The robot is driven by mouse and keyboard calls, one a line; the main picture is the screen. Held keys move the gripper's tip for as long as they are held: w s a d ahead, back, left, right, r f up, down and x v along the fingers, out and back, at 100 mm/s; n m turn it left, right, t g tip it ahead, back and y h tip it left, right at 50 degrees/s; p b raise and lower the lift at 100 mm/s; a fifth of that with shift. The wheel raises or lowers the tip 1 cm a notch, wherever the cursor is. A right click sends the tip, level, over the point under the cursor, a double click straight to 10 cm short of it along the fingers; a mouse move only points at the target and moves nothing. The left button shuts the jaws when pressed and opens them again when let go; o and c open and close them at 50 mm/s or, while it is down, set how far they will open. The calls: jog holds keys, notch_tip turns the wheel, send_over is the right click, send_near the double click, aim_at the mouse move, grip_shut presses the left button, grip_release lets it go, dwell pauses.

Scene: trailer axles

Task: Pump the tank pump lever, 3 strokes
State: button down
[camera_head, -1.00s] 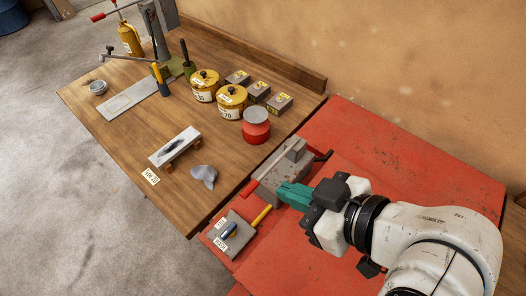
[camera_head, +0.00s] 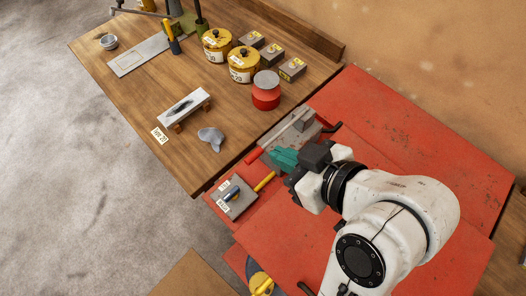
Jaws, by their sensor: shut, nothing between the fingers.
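A grey metal block-shaped unit (camera_head: 297,134) sits on the red surface, with a red grip (camera_head: 252,156) at its left end; I cannot tell whether it is the tank pump. A grey plate (camera_head: 238,199) with labels, a small blue lever (camera_head: 233,195) and a yellow handle (camera_head: 264,181) lies to its lower left. My gripper (camera_head: 281,159) has teal fingers, shut and empty. In the picture it overlaps the near side of the grey unit, right of the red grip. I cannot tell whether it touches. My gripper and arm hide part of the unit.
A wooden bench (camera_head: 135,105) adjoins at the left, with yellow tins (camera_head: 243,66), a red pot (camera_head: 266,92), a white block (camera_head: 184,107) and a grey lump (camera_head: 211,137). A yellow part (camera_head: 263,287) shows at the bottom edge. The red surface (camera_head: 410,130) at right is bare.

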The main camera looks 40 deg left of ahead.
aim_at(256, 156)
jog(key=a+f+p, duration=0.1)
jog(key=a+f, duration=0.4)
jog(key=f, duration=0.2)
jog(key=shift+w, duration=0.2)
jog(key=shift+f+t+b, duration=0.3)
jog(key=shift+f+b, duration=0.2)
jog(key=shift+b, duration=0.1)
jog(key=shift+f+n+t+b, duration=0.6)
jog(key=shift+f+n+b, duration=0.05)
jog(key=shift+f+b, duration=0.85)
jog(key=shift+f+n+t+b, duration=0.6)
jog(key=shift+f+n+b, duration=0.05)
jog(key=shift+f+b, duration=0.75)
jog(key=shift+s, duration=0.1)
